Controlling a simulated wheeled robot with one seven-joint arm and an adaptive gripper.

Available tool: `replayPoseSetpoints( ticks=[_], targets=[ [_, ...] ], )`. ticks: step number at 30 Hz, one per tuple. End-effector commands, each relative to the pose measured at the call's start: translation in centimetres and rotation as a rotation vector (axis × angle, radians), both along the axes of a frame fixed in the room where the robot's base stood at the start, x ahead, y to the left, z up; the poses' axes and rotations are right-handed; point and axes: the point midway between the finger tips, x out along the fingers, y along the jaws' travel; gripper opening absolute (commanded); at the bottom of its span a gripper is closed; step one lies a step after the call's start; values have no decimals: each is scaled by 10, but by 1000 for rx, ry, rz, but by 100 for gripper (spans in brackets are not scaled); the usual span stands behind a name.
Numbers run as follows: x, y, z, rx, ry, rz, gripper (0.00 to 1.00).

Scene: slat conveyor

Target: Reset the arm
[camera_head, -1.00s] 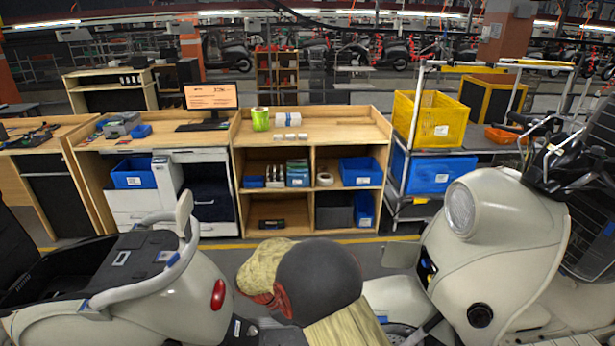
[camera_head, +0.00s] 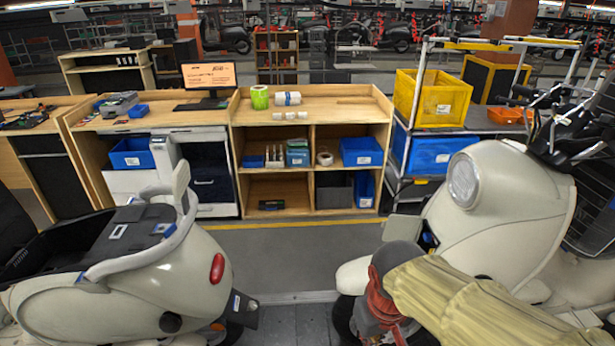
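My arm shows at the lower right of the head view, with a tan cloth cover, a dark rounded joint and a red part. It is in front of the right scooter (camera_head: 490,215), hiding part of its lower body. My gripper is outside the picture, so I cannot see its fingers or whether it holds anything.
A left scooter (camera_head: 165,285) stands close by. Grey floor (camera_head: 290,255) lies clear between the scooters. Behind are a wooden shelf bench (camera_head: 310,130), a monitor (camera_head: 209,80) and a cart with a yellow crate (camera_head: 432,98) over a blue bin (camera_head: 430,153).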

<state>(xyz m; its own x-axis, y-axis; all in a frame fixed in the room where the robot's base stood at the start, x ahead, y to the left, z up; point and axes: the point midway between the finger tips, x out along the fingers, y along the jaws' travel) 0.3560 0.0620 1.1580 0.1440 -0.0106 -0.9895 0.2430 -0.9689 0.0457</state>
Motion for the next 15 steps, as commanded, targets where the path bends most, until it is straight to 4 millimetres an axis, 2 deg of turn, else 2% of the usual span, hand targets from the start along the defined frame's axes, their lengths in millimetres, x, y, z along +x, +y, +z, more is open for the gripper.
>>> replayPoseSetpoints(
  ticks=[3, 7, 15],
  targets=[
    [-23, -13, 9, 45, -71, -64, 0],
    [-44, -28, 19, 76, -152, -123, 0],
    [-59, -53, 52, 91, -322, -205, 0]
  ],
)
